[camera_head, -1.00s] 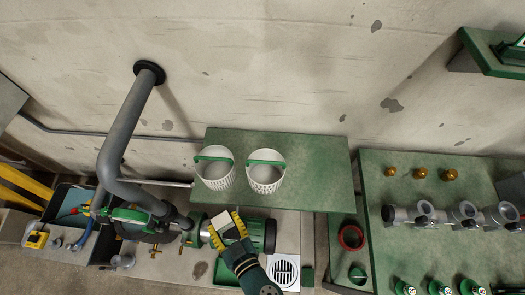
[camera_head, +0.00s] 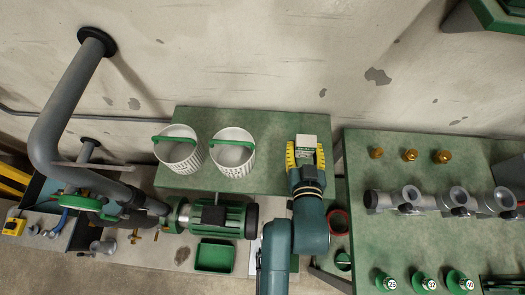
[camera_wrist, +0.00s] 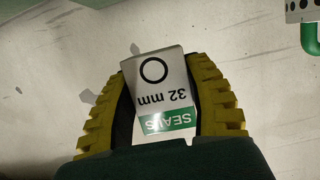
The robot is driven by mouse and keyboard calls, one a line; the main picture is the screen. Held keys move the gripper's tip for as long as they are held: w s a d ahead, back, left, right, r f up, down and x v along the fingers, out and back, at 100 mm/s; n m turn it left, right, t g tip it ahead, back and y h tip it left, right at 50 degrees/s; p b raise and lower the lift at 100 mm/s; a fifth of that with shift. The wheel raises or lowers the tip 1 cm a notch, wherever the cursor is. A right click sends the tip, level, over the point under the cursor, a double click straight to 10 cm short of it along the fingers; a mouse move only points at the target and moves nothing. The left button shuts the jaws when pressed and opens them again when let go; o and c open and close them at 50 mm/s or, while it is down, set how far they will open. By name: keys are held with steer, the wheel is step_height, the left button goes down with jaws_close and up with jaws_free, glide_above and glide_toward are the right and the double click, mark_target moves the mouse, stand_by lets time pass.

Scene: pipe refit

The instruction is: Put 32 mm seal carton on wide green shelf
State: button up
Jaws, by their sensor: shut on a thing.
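The 32 mm seal carton (camera_wrist: 158,88) is white with a green "SEALS" band and a ring mark; its print reads upside down in the wrist view. My gripper (camera_head: 305,153) is shut on it, with yellow fingers on both sides. The carton also shows in the head view (camera_head: 307,142), at the tip of my gripper. My gripper is over the right end of a wide green shelf (camera_head: 272,122). I cannot tell whether the carton touches the shelf.
Two white baskets with green handles, a left one (camera_head: 178,150) and a right one (camera_head: 232,153), stand on the shelf's left half. A green bench (camera_head: 420,240) with brass fittings (camera_head: 409,155) and grey valves (camera_head: 411,197) is at right. Shelf space between basket and gripper is clear.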

mark_target(298, 163)
step_height(298, 163, down, 10)
steer(key=b, duration=0.3)
steer(key=shift+f+b, duration=0.1)
steer(key=shift+b, duration=0.25)
steer(key=o, duration=1.1)
